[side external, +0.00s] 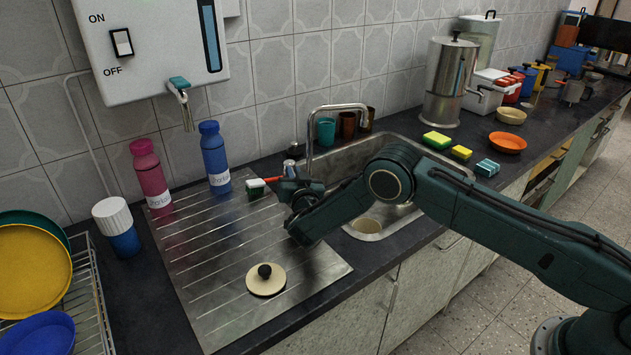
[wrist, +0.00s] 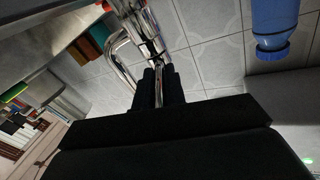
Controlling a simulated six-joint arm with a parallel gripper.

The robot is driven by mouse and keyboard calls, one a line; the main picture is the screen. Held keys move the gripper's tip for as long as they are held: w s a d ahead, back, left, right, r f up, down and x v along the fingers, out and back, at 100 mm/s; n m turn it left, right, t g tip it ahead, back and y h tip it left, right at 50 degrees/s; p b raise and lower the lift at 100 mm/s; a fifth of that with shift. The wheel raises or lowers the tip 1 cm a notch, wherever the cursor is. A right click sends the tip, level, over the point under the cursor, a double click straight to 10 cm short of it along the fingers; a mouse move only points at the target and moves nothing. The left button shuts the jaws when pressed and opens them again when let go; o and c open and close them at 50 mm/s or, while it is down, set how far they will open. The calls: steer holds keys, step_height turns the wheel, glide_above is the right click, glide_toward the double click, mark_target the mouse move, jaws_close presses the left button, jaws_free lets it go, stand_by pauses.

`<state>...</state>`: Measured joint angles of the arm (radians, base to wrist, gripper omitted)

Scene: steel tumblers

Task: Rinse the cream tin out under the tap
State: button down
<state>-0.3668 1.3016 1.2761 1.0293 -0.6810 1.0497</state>
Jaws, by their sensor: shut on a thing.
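The cream tin (side external: 367,226) appears to stand in the front part of the sink, its round open mouth facing up; my arm hides some of the sink around it. A cream lid with a black knob (side external: 266,281) lies apart on the drainboard. The chrome tap (side external: 310,140) rises behind the sink, its spout bent to the right; no water stream is visible. The tap also shows in the wrist view (wrist: 124,52). My gripper (side external: 291,180) is at the tap's base. In the wrist view its fingers (wrist: 159,88) are shut on a thin chrome part, seemingly the tap lever.
Pink (side external: 150,174) and blue (side external: 215,158) bottles stand behind the ribbed drainboard (side external: 210,300). Cups (side external: 326,131) stand behind the sink (side external: 400,135). Sponges (side external: 436,140) lie to its right.

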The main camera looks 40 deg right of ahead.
steer(key=shift+a, duration=0.1)
steer(key=shift+w+a+r+m+g+h, duration=0.1)
steer(key=shift+w+a+m+g+h, duration=0.1)
steer(key=shift+m+g+h, duration=0.3)
steer(key=shift+w+a+m+g+h, duration=0.1)
steer(key=shift+a+m+g+h, duration=0.1)
steer(key=shift+m+h, duration=0.5)
steer(key=shift+h, duration=0.6)
steer(key=c, duration=1.5)
jaws_free()
steer(key=shift+o, duration=0.2)
steer(key=shift+s+a, duration=0.1)
steer(key=shift+a, duration=0.05)
steer(key=v, duration=0.7)
steer(key=shift+s+a, duration=0.1)
